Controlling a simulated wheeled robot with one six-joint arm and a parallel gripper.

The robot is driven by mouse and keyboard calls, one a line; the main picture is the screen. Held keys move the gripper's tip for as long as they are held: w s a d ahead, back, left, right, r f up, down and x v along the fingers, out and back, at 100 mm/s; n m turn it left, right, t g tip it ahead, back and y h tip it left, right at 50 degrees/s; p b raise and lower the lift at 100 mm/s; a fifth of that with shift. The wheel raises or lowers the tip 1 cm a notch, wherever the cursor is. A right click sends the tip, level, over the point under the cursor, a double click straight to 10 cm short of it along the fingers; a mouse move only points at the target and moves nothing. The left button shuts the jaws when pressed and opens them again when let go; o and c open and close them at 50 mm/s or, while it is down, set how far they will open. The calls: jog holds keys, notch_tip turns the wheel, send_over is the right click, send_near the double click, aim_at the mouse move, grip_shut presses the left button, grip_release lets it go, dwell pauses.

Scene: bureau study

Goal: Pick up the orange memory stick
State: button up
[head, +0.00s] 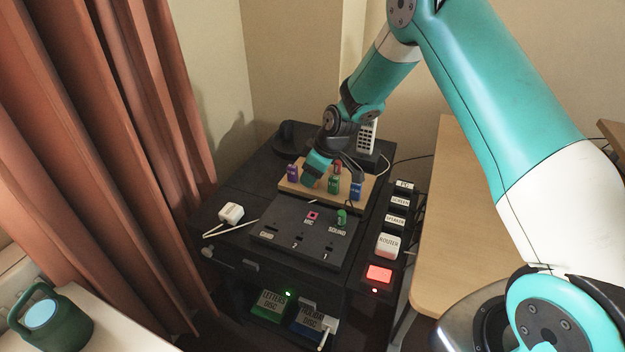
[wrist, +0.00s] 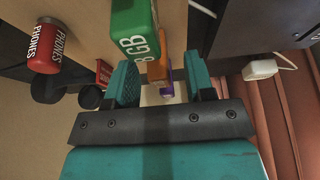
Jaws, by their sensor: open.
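The orange memory stick (wrist: 156,70) shows in the wrist view between the two teal fingers of my gripper (wrist: 162,82), partly covered by the green stick in front. My gripper is open, with a finger on either side of the orange stick; I cannot tell whether either touches it. In the head view my gripper (head: 316,167) is low over the wooden stand (head: 313,193) and the orange stick is hidden behind it.
A purple stick (head: 292,173), a green stick (head: 334,184) and a blue stick (head: 356,189) stand close by. A red PHONES plug (wrist: 44,48) is near. A black panel (head: 275,233) lies in front, and a white handset (head: 367,135) stands behind.

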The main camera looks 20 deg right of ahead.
grip_shut()
jog(key=shift+r, duration=0.1)
